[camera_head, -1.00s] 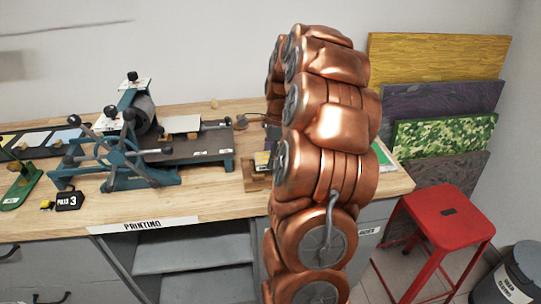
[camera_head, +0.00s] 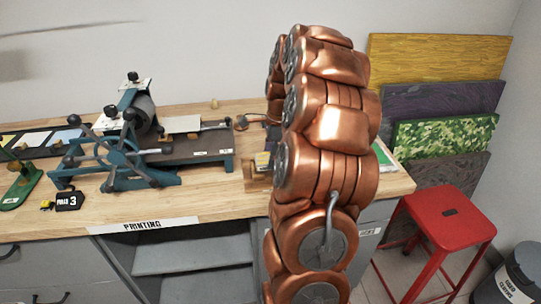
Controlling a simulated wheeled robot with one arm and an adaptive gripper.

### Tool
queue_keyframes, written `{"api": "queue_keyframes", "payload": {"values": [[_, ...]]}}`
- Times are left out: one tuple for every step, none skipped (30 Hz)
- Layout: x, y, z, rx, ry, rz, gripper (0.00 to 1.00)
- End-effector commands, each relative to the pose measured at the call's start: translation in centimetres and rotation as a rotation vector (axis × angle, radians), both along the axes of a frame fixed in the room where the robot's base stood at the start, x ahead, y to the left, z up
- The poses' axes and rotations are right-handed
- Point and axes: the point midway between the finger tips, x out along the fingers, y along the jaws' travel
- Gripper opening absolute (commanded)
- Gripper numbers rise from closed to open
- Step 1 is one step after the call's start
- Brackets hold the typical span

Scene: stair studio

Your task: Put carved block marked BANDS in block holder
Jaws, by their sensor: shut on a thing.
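My copper-coloured arm rises through the middle of the view and covers the right part of the bench. My gripper is hidden behind it, so I cannot see its fingers or anything in them. A small wooden object (camera_head: 253,184) with a dark, partly yellowish piece (camera_head: 262,160) beside or on it shows at the arm's left edge. It may be the block holder, but most of it is covered. No marking reading BANDS can be made out.
A blue-grey press (camera_head: 125,150) with a spoked wheel stands on the wooden bench (camera_head: 215,200). A black tag (camera_head: 68,201) lies at the front left. A red stool (camera_head: 448,220) and coloured boards (camera_head: 440,90) are at the right. Bench space left of the wooden object is clear.

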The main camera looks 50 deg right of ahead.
Motion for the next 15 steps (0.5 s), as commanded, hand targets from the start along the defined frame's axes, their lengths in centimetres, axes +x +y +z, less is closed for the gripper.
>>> {"api": "queue_keyframes", "payload": {"values": [[0.00,0.00,0.01,0.000,0.000,0.000,0.25],[0.00,0.00,0.01,0.000,0.000,0.000,0.25],[0.00,0.00,0.00,0.000,0.000,0.000,0.25],[0.00,0.00,-0.01,0.000,0.000,0.000,0.25],[0.00,0.00,-0.03,0.000,0.000,0.000,0.25],[0.00,0.00,-0.07,0.000,0.000,0.000,0.25],[0.00,0.00,-0.11,0.000,0.000,0.000,0.25],[0.00,0.00,-0.15,0.000,0.000,0.000,0.25],[-0.01,0.01,-0.21,0.000,0.000,0.000,0.25],[-0.01,0.01,-0.27,0.000,0.000,0.000,0.25],[0.00,0.00,-0.31,0.000,0.000,0.000,0.25],[-0.01,0.00,-0.38,0.000,0.000,0.000,0.25],[-0.01,0.00,-0.43,0.000,0.000,0.000,0.25],[0.00,-0.01,-0.48,0.000,0.000,0.000,0.25],[0.00,0.00,-0.54,0.000,0.000,0.000,0.25]]}}
